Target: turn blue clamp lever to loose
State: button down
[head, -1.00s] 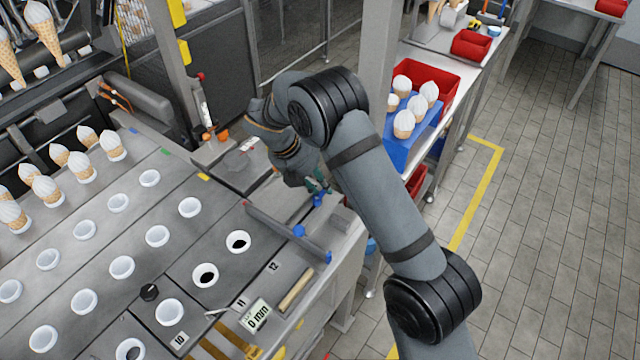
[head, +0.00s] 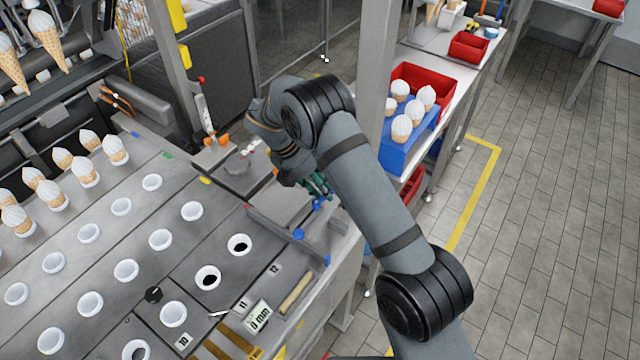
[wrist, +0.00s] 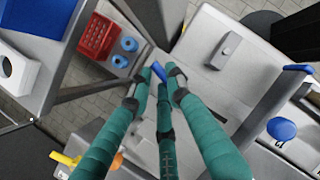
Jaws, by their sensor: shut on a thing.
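The blue clamp lever (wrist: 160,70) shows as a short blue piece between the fingertips of my gripper (wrist: 160,76) in the wrist view. The teal fingers are shut on it and hide part of it. In the head view, my gripper (head: 319,187) is over the right edge of the grey machine table, with a blue part (head: 320,203) just below its fingers. The lever's pivot and exact angle are hard to make out.
A grey post (head: 374,100) stands behind my arm. A blue tray of cones (head: 405,145) and a red bin (head: 440,85) are on the side shelf.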

jog(key=m+p, duration=0.1)
jog(key=m, duration=0.1)
jog(key=d+m+g, duration=0.1)
jog(key=shift+s+r+m+g+p, duration=0.2)
jog(key=shift+m+g+p, duration=0.1)
jog(key=shift+m+p, duration=0.1)
jog(key=m, duration=0.1)
jog(key=m+g, duration=0.1)
jog(key=m, duration=0.1)
jog(key=shift+s+d+f+m, duration=0.15)
jog(key=shift+s+m, duration=0.15)
jog(key=shift+s, duration=0.1)
jog(key=m+g, duration=0.1)
jog(key=s+m+y, duration=0.1)
jog(key=m, duration=0.1)
jog(key=shift+d+g, duration=0.15)
jog(key=shift+g, duration=0.25)
jog(key=shift+s+m+g+y, duration=0.2)
jog(key=shift+m+y, duration=0.05)
jog(key=shift+m, duration=0.65)
jog(key=shift+s+m+g+y, duration=0.15)
jog(key=shift+m+g+y, duration=0.1)
jog(key=shift+m, duration=0.65)
jog(key=c, duration=1.9)
grip_release()
